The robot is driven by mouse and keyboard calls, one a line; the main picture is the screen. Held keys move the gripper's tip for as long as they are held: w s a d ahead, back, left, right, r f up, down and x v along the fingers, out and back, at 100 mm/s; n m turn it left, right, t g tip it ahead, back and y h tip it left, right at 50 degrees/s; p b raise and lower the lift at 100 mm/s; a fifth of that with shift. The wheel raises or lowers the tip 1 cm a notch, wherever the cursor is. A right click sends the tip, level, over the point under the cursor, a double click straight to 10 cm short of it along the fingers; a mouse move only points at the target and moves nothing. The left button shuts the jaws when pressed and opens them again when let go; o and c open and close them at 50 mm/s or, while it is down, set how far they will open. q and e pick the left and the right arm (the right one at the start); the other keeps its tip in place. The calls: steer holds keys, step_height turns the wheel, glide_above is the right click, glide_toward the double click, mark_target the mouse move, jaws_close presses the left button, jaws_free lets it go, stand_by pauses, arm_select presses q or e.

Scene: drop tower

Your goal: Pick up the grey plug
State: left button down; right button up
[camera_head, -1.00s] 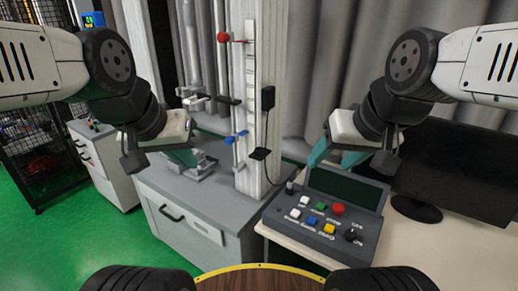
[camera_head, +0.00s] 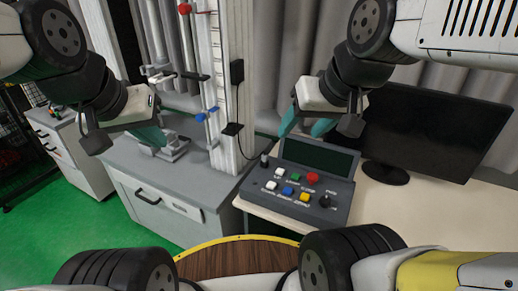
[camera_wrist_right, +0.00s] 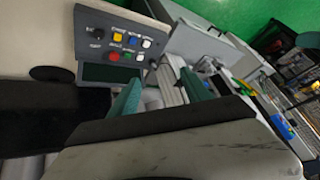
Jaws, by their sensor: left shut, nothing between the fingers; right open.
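A small dark grey upright piece (camera_head: 264,160), possibly the grey plug, stands at the upper left corner of the control box (camera_head: 338,213). I cannot tell for certain that it is the plug. My right gripper (camera_head: 306,125) is open and empty, above and behind the control box, apart from that piece. In the right wrist view, its two teal fingers (camera_wrist_right: 160,95) are spread, with the control box (camera_wrist_right: 82,38) to the upper left. My left gripper (camera_head: 155,138) is shut and empty, in front of the drop tower's base.
A black monitor (camera_head: 430,130) stands right of the control box on a pale table (camera_head: 420,225). Grey curtains hang behind.

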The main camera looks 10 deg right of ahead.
steer(key=shift+w+d+f, duration=0.1)
steer(key=shift+f, duration=0.1)
steer(key=c, duration=0.6)
steer(key=w+d+f+n+g+h, duration=0.4)
steer(key=w+d+f+n+h, duration=0.25)
steer(key=f, duration=0.25)
steer(key=n+t+h, duration=0.4)
steer(key=n+h, duration=0.2)
steer(key=n, duration=0.8)
glide_above(265, 161)
steer(key=s+d, duration=0.8)
step_height(265, 161, down, 10)
steer(key=w+a+f+n+t+y, duration=0.1)
steer(key=w+a+f+n, duration=0.1)
steer(key=a+f, duration=0.1)
steer(key=w+a+f+n+t+y, duration=0.1)
steer(key=a+f+n+t, duration=0.1)
steer(key=a+f+n, duration=0.1)
steer(key=w+a+f+n+t+y, duration=0.1)
steer(key=w+a+f+n+t, duration=0.1)
steer(key=a+f+n, duration=0.1)
steer(key=shift+w+a+f, duration=0.35)
steer(key=shift+a+f, duration=0.2)
steer(key=shift+f+x, duration=0.2)
steer(key=shift+x, duration=3.55)
